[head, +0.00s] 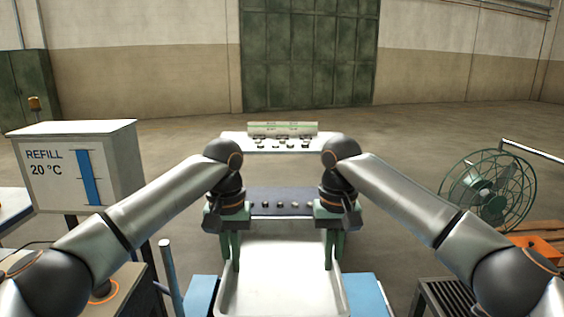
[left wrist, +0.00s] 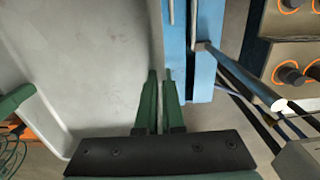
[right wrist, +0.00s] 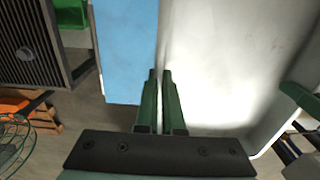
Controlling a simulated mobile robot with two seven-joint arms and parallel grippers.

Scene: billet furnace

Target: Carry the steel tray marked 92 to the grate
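A pale steel tray (head: 282,280) lies in front of me between my two grippers; no 92 mark can be read on it. Blue surfaces show beneath and beside both its sides. My left gripper (head: 231,262) is shut on the tray's left side wall, its fingers straddling the rim in the left wrist view (left wrist: 160,75). My right gripper (head: 333,262) is shut on the right side wall, likewise in the right wrist view (right wrist: 160,75). I cannot tell whether the tray rests on the blue surface. A dark slotted grate (head: 447,297) stands to the right.
A white refill box (head: 75,165) stands on the left, with knobbed panels (left wrist: 290,75) near the tray's left side. A green fan (head: 488,190) is on the right. A white panel with several knobs (head: 270,144) stands ahead. Open floor lies beyond.

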